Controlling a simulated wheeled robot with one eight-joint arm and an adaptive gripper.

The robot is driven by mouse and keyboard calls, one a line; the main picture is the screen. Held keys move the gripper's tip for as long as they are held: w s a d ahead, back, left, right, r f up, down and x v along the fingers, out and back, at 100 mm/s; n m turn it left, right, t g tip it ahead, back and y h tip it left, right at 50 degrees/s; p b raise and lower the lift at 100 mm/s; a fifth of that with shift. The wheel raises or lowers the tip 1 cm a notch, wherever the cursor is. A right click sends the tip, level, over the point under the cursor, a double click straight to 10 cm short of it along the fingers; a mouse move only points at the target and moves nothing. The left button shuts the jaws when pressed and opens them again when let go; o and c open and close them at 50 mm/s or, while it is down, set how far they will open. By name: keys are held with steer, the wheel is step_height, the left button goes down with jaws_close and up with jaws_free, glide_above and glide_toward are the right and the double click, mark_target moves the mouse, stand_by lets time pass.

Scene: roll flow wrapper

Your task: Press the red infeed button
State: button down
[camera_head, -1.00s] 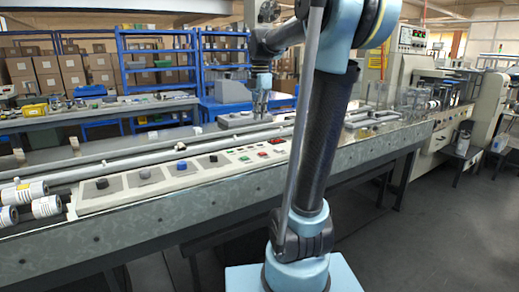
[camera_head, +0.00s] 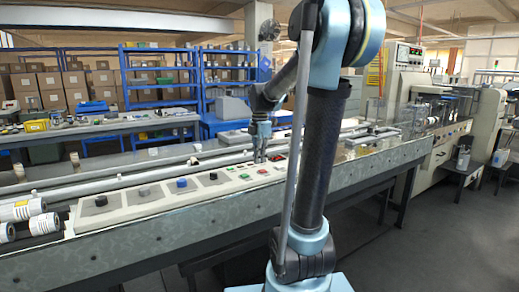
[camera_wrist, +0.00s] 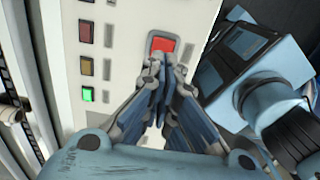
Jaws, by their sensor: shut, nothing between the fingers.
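The red infeed button (camera_wrist: 162,44) is a red square in a grey frame on the pale control panel (camera_wrist: 130,20), seen in the wrist view. My gripper (camera_wrist: 164,58) is shut and empty, its fingertips at the lower edge of the button and partly covering it. I cannot tell whether the tips touch it. In the head view my gripper (camera_head: 260,158) points down over the panel (camera_head: 135,205), close to its small coloured buttons. Which of those is the infeed button is hard to tell there.
Small red, amber and lit green lamps (camera_wrist: 88,94) sit left of the button in the wrist view. Blue, grey and black knobs (camera_head: 182,183) stand on the panel's left part. Conveyor rails (camera_head: 130,178) run behind it. White rolls (camera_head: 22,210) lie at far left.

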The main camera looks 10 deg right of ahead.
mark_target(260, 171)
steer(key=shift+f, duration=2.15)
steer(key=shift+s+f, duration=0.2)
steer(key=shift+f, duration=0.15)
steer(key=shift+w+r, duration=0.3)
steer(key=shift+r, duration=0.25)
step_height(260, 171, up, 13)
steer(key=shift+r, duration=0.15)
